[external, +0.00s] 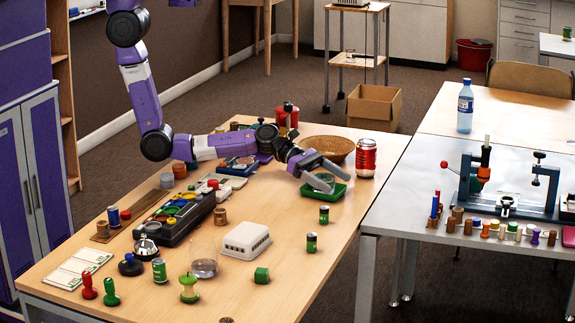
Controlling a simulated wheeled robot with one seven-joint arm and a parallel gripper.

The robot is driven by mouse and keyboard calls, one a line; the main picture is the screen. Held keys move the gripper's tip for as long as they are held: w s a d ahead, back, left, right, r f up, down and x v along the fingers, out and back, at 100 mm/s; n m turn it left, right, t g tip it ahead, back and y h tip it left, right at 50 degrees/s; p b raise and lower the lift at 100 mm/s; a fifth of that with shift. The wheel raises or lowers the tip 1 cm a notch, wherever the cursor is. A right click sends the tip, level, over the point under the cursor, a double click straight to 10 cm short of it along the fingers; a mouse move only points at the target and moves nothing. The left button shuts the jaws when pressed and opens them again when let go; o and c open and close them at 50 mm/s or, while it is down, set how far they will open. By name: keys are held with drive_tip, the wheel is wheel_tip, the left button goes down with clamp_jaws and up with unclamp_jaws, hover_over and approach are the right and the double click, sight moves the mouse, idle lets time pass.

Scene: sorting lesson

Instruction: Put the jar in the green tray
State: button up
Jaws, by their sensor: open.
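The green tray (337,194) is a small shallow tray on the wooden table, towards its right side. A small greyish, glassy round thing (322,182), which looks like the jar, is at the tray, between my fingers; its lower part is hard to make out. My gripper (327,178) is open, reaching in from the left with its two fingers low over the tray and around this thing. I cannot tell whether the fingers touch it. A clear glass vessel (204,266) stands apart at the front of the table.
A brown bowl (338,143) and a red can (366,158) stand just behind the tray. A dark sorter (175,218) lies left. The table's front right is mostly clear.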

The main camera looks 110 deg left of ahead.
drive_tip(key=p+v, duration=0.1)
drive_tip(key=v, duration=1.1)
